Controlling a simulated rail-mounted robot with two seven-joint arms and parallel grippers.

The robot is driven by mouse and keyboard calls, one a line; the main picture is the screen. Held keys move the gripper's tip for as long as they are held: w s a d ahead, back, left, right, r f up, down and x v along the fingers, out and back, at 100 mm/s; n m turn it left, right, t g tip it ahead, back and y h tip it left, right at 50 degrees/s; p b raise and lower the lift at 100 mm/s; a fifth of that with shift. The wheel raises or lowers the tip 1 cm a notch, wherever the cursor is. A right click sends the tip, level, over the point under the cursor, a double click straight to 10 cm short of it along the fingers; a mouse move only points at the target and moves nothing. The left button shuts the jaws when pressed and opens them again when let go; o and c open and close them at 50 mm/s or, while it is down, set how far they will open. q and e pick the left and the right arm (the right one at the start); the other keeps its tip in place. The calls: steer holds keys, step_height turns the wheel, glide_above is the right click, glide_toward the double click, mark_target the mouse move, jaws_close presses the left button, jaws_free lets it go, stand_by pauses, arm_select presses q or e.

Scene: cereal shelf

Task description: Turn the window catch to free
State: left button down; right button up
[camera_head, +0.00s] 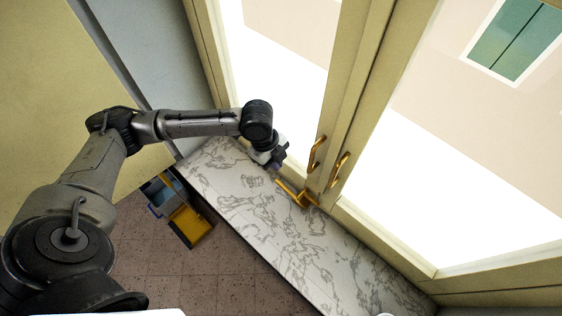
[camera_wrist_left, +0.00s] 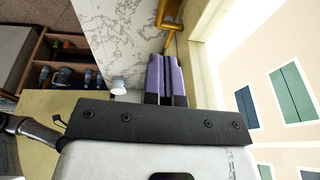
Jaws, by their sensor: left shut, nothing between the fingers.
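The window catch (camera_head: 291,189) is a golden lever low on the window frame, just above the marble sill. Its arm sticks out to the left over the sill. It also shows at the top of the left wrist view (camera_wrist_left: 169,22), cut off by the picture edge. My left gripper (camera_head: 281,163) is beside the window, a little to the upper left of the catch. In the left wrist view its two purple fingers (camera_wrist_left: 165,57) are together with nothing between them, pointing toward the catch. Whether they touch it I cannot tell. My right gripper is in neither view.
Two golden handles (camera_head: 316,153) (camera_head: 340,168) stand on the window frames just right of the catch. The marble sill (camera_head: 245,195) is mostly clear. A yellow bin (camera_head: 190,226) is on the floor at left. A wooden shelf with bottles (camera_wrist_left: 40,55) shows in the left wrist view.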

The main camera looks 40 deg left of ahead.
arm_select(q)
steer(key=p, duration=0.2)
glide_toward(284, 187)
steer(key=x, duration=0.5)
steer(key=shift+d+f, duration=0.15)
steer(key=shift+d, duration=0.1)
steer(key=shift+w+a+f, duration=0.1)
steer(key=shift+f, duration=0.6)
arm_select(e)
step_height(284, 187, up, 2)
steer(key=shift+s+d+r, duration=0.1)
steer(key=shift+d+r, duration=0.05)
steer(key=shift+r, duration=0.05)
